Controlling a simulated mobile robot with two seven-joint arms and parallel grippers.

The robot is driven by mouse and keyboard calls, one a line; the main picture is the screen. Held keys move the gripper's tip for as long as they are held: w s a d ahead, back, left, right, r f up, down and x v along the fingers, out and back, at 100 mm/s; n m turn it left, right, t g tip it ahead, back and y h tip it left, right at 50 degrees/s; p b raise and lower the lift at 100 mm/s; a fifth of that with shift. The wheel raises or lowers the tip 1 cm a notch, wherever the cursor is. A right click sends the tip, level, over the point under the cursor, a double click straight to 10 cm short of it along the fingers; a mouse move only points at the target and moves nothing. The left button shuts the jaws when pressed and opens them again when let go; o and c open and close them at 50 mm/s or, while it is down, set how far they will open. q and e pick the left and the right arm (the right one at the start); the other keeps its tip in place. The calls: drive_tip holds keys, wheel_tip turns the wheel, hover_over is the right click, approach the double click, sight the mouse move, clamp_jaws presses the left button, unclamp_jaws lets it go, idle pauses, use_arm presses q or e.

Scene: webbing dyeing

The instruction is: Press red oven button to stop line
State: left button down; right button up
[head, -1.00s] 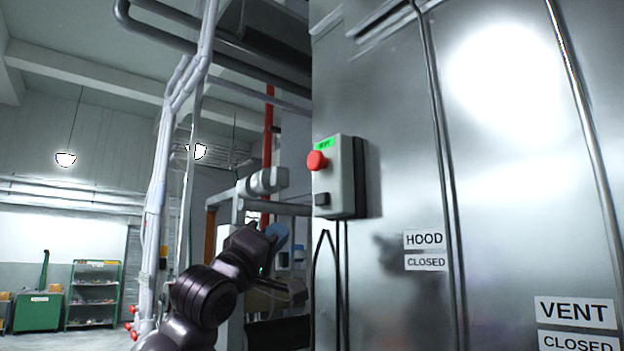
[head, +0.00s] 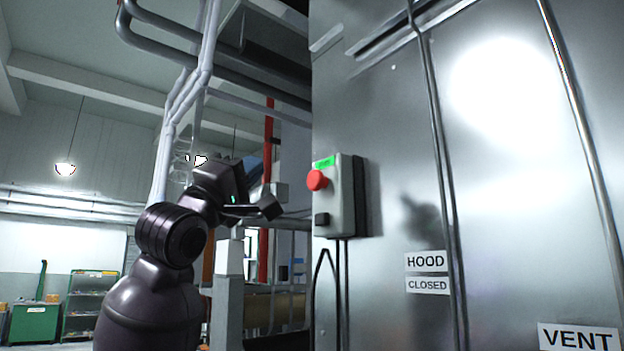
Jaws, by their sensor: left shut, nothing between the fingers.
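The red button (head: 317,180) is a round mushroom head on the left-facing side of a grey control box (head: 341,205). My left gripper (head: 272,207) is shut and empty. In the picture it is left of the button and a little lower, with a gap between them. The depth of that gap is hard to tell. My right gripper is out of view.
HOOD CLOSED signs (head: 426,262) and a VENT sign (head: 578,338) are on the oven wall. Cables run down below the box. White vertical pipes (head: 168,150) and a red pipe (head: 265,235) stand behind my left arm. Green shelves (head: 92,300) are far left.

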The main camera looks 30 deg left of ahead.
sight(316, 180)
use_arm(q)
drive_tip(key=w+d+p, duration=0.1)
drive_tip(key=w+d, duration=0.2)
drive_tip(key=w, duration=0.4)
drive_tip(key=shift+w+p, duration=0.35)
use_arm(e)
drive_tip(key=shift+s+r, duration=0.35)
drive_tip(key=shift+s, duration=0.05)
use_arm(q)
drive_tip(key=shift+d, duration=0.1)
drive_tip(key=shift+w+d, duration=0.1)
drive_tip(key=shift+w, duration=0.1)
idle(1.3)
drive_tip(key=shift+w+d, duration=0.1)
drive_tip(key=shift+w, duration=0.1)
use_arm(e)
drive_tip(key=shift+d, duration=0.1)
use_arm(q)
drive_tip(key=shift+w+d, duration=0.15)
drive_tip(key=shift+w, duration=0.4)
idle(1.1)
drive_tip(key=shift+s, duration=0.1)
drive_tip(key=shift+s+a+b, duration=0.35)
drive_tip(key=shift+s+b, duration=0.1)
drive_tip(key=shift+s, duration=0.4)
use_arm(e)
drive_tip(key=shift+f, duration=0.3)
